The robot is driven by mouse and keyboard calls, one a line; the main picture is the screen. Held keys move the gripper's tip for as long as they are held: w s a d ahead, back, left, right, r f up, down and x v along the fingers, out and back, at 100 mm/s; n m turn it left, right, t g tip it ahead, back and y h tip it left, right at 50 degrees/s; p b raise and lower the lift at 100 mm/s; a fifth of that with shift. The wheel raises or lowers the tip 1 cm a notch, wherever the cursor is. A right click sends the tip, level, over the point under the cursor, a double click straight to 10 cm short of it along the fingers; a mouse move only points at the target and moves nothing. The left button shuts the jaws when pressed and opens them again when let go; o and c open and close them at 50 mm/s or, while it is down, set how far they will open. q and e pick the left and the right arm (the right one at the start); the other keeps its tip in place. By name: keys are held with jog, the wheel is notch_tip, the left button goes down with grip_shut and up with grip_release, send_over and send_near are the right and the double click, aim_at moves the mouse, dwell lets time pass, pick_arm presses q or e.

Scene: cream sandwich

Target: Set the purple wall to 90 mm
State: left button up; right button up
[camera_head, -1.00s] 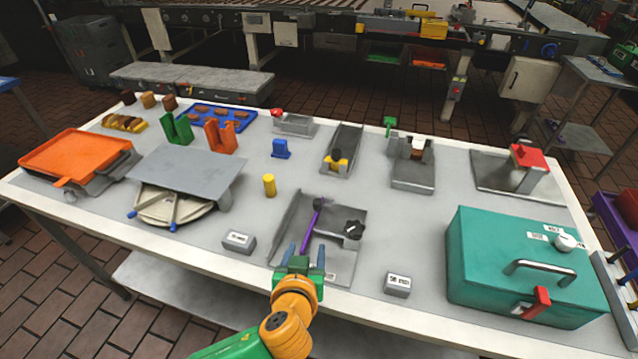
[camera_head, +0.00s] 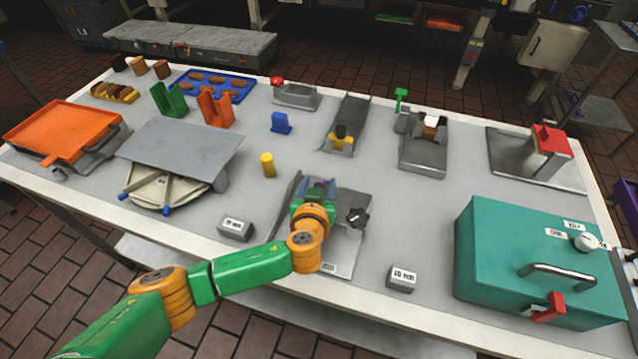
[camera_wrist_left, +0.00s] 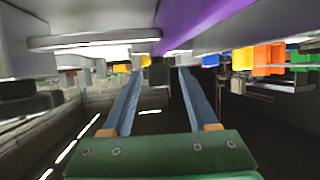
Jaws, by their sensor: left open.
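My left gripper (camera_head: 318,187) is over the grey metal fixture (camera_head: 347,250), its arm coming in from the lower left. Its two blue fingers stand apart with nothing between them in the left wrist view (camera_wrist_left: 158,95). The purple wall (camera_wrist_left: 200,20) shows in that view as a band across the top, just beyond the fingers. In the head view the gripper hides the wall. I cannot tell whether the fingers touch it. A black knob (camera_head: 357,217) sits on the fixture, right of the gripper. My right gripper is not in view.
Small grey label blocks stand left (camera_head: 236,230) and right (camera_head: 403,278) of the fixture; the lettering is too small to read surely. A yellow cylinder (camera_head: 268,165) stands behind left. A teal box (camera_head: 490,250) fills the right front.

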pick_arm(q)
jog(key=shift+s+r, duration=0.1)
jog(key=shift+s, duration=0.05)
jog(key=shift+c, duration=0.8)
grip_shut()
dwell(0.3)
